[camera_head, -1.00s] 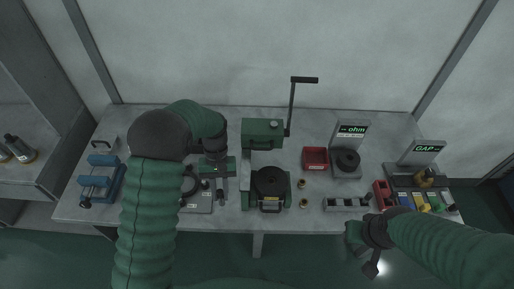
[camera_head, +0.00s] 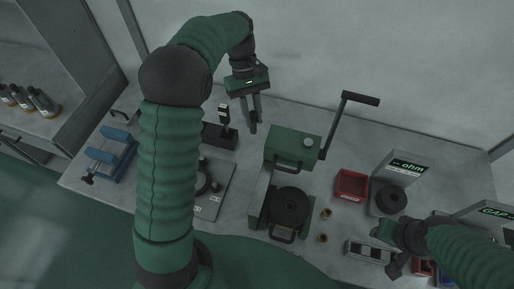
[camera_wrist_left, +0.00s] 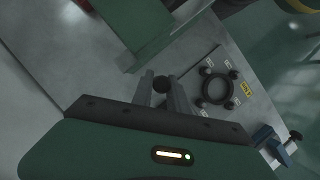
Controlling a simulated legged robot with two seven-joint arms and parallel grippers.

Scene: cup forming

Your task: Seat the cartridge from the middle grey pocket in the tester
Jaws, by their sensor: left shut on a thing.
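My left gripper (camera_head: 253,128) points down above the back of the bench, between the black stand and the green press. It is shut on a small dark round piece (camera_wrist_left: 161,84), seen end-on in the left wrist view; I cannot tell whether it is the cartridge. The grey pocket block (camera_head: 366,251) lies at the front right of the bench; its pocket contents are too small to make out. A unit with a green "ohm" display (camera_head: 404,169) and a black round socket (camera_head: 391,200) stands at the right. My right gripper (camera_head: 391,243) is beside the grey block, its jaws unclear.
The green press (camera_head: 293,146) has a raised lever (camera_head: 346,118) and a black round die. A red bin (camera_head: 351,185) and two brass rings stand right of it. A plate with a black ring (camera_wrist_left: 216,88) lies left of the press. A blue vise (camera_head: 112,155) is far left.

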